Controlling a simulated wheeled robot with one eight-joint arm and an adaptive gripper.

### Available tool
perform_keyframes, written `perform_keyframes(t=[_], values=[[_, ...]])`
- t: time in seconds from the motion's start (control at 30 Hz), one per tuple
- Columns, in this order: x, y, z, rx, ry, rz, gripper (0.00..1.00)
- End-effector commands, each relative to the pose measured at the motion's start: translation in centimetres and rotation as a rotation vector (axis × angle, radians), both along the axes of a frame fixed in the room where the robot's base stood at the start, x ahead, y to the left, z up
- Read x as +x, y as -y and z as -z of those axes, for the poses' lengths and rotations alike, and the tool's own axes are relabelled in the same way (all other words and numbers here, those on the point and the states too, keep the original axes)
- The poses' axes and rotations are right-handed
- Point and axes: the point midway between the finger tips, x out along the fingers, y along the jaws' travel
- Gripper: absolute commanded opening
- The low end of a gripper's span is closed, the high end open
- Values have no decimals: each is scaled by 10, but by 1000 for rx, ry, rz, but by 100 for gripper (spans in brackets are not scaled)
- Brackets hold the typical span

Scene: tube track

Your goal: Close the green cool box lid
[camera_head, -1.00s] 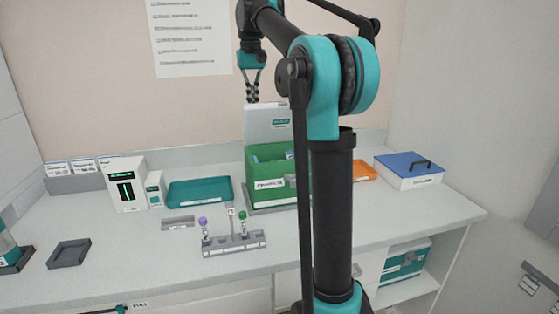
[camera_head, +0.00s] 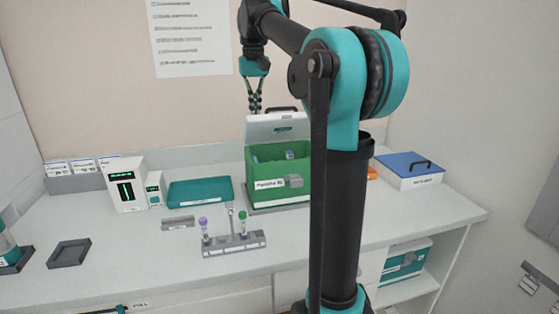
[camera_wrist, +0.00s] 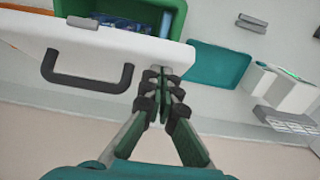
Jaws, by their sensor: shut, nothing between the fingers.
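The green cool box (camera_head: 297,187) stands on the bench with a dark interior holding small items. My gripper (camera_head: 255,110) is shut and empty behind the lid. Its fingertips (camera_wrist: 166,76) are at the lid's edge beside the handle; contact is hard to tell.
A teal tray (camera_head: 200,193) lies left of the box, with white devices (camera_head: 125,186) farther left. A tube rack (camera_head: 234,244) stands in front. A blue-lidded white box (camera_head: 410,170) is at the right. My arm hides part of the bench right of the green box.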

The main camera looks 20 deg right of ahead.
Motion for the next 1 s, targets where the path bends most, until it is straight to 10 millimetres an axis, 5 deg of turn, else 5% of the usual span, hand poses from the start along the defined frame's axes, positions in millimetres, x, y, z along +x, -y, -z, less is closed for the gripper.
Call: perform_keyframes(t=[0.57,1.0], values=[[-8,0,5,0,0,0,0],[-34,0,27,0,0,0,0]])
